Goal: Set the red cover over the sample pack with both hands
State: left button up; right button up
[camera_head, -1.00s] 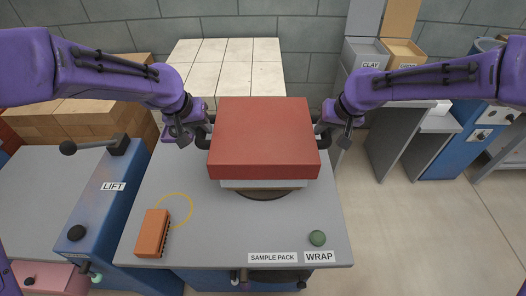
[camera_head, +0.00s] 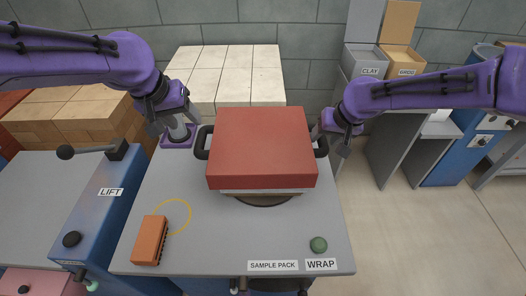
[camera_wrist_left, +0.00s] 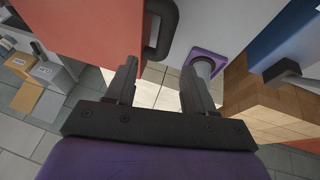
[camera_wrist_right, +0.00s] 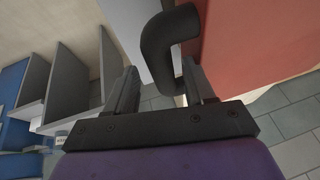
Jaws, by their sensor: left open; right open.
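The red cover (camera_head: 262,148) sits level over the sample pack, which shows only as a thin pale strip (camera_head: 262,193) below its front edge. The rest of the pack is hidden. The cover has a black handle (camera_head: 201,143) on its left and another (camera_head: 321,146) on its right. My left gripper (camera_head: 164,124) is open and empty, left of the left handle and apart from it; that handle shows ahead of its fingers in the left wrist view (camera_wrist_left: 163,30). My right gripper (camera_head: 332,141) is open close to the right handle, which shows at its fingertips in the right wrist view (camera_wrist_right: 160,45).
A purple-based grey post (camera_head: 178,138) stands at the bench's back left, close to my left gripper. An orange brush (camera_head: 150,240) and a green knob (camera_head: 318,244) are near the front of the grey bench (camera_head: 225,235). Pale blocks (camera_head: 228,70) are stacked behind.

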jog(key=shift+d+r, duration=0.1)
jog(key=shift+r, duration=0.2)
jog(key=v, duration=1.1)
jog(key=shift+s, duration=0.2)
jog(key=shift+r, duration=0.1)
